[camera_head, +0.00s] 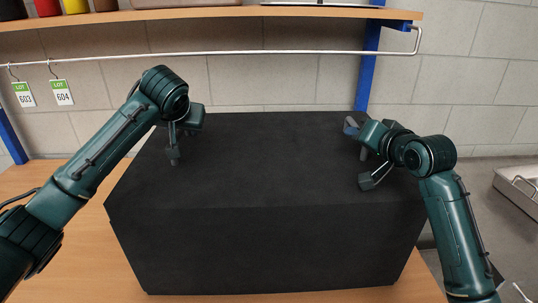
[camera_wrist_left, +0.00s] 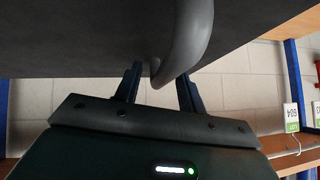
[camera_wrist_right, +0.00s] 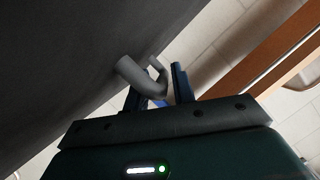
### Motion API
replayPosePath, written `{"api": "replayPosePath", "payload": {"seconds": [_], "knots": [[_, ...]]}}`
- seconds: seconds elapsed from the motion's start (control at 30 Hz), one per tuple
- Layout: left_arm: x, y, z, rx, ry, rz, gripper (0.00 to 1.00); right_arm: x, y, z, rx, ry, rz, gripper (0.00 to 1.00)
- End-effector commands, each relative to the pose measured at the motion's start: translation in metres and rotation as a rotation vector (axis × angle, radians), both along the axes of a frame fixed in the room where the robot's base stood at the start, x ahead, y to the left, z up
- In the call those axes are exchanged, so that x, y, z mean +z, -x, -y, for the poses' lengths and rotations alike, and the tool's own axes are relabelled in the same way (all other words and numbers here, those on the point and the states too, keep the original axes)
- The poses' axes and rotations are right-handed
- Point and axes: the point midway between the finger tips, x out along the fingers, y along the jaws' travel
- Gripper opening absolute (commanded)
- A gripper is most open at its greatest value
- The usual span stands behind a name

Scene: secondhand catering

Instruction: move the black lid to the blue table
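The black lid (camera_head: 270,160) is a very large dark box-like piece on a wooden table (camera_head: 88,225), filling the middle of the head view. It has grey curved handles, one in the left wrist view (camera_wrist_left: 188,45) and one in the right wrist view (camera_wrist_right: 138,77). My left gripper (camera_head: 173,155) is over the lid's left part, its fingers apart around the handle with a gap beside it. My right gripper (camera_head: 361,155) is over the right part, its fingers apart with the handle between or just before them. No blue table shows.
A wooden shelf (camera_head: 220,13) with a rail (camera_head: 240,53) and blue posts (camera_head: 368,65) runs along the back wall. Tags (camera_head: 61,92) hang at the left. A metal tray (camera_head: 515,195) stands at the far right. Little bare table shows around the lid.

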Motion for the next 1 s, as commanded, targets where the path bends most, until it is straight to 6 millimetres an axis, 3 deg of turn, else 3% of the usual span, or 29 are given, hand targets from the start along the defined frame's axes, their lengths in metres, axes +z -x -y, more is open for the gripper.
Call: {"api": "replayPosePath", "payload": {"seconds": [0.43,0.73,0.9,1.0], "knots": [[-0.0059,-0.0056,-0.0017,0.0,0.0,0.001,0.39,-0.0024,-0.0072,-0.0029,0.001,0.0,0.0,0.25],[-0.0057,-0.0056,-0.0016,0.0,0.0,0.001,0.14,-0.0024,-0.007,-0.0027,0.0,0.0,0.0,0.0],[-0.0056,-0.0056,-0.0014,-0.001,0.001,0.001,0.0,-0.0025,-0.007,-0.0028,0.0,-0.001,0.0,0.0],[-0.0055,-0.0055,-0.0013,-0.001,0.001,0.001,0.0,-0.0025,-0.007,-0.0028,0.0,-0.001,0.0,0.0]]}}
